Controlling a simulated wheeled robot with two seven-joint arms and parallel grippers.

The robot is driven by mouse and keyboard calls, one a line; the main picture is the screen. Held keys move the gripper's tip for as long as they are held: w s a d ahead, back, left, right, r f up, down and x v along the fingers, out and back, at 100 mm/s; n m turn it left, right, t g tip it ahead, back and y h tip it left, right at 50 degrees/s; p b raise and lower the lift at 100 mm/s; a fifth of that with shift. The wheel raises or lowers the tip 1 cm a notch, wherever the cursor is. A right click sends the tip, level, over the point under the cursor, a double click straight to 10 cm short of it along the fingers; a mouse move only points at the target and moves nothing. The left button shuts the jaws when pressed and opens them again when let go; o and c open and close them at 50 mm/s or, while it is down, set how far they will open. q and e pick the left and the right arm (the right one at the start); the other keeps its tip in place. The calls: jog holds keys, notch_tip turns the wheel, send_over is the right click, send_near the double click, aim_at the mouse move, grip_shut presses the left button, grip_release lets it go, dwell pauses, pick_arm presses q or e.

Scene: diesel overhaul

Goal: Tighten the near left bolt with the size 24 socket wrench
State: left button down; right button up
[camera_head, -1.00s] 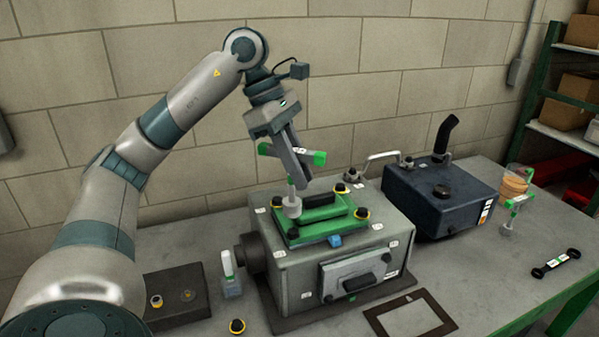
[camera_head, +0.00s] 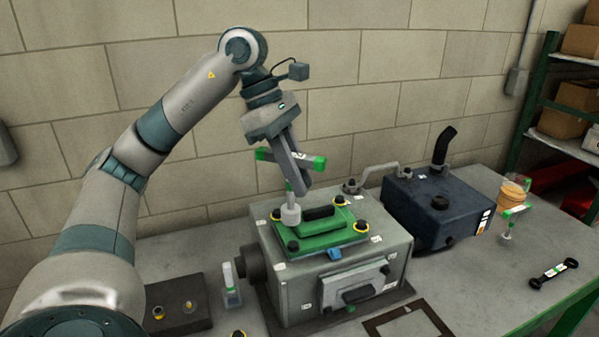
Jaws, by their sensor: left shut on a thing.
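My left gripper (camera_head: 291,160) is shut on a grey T-handle socket wrench (camera_head: 290,188) with green handle ends. The wrench hangs upright with its pale socket over the left part of the green cover (camera_head: 318,232). Whether the socket touches the cover or hovers above it, I cannot tell. The near left bolt (camera_head: 293,246) is a dark head at the cover's front left corner, in front of and below the socket, apart from it in the picture. The far left bolt (camera_head: 276,214) is just left of the socket. The size label is unreadable. My right gripper is out of view.
The cover sits on a grey engine block (camera_head: 296,288). Another socket wrench (camera_head: 508,222) and a double-ended wrench (camera_head: 553,272) are at the right.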

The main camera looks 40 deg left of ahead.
pick_arm(q)
jog(key=s+d, duration=0.1)
jog(key=s, duration=0.1)
jog(key=s+d, duration=0.1)
jog(key=d, duration=0.1)
jog(key=shift+s, duration=0.35)
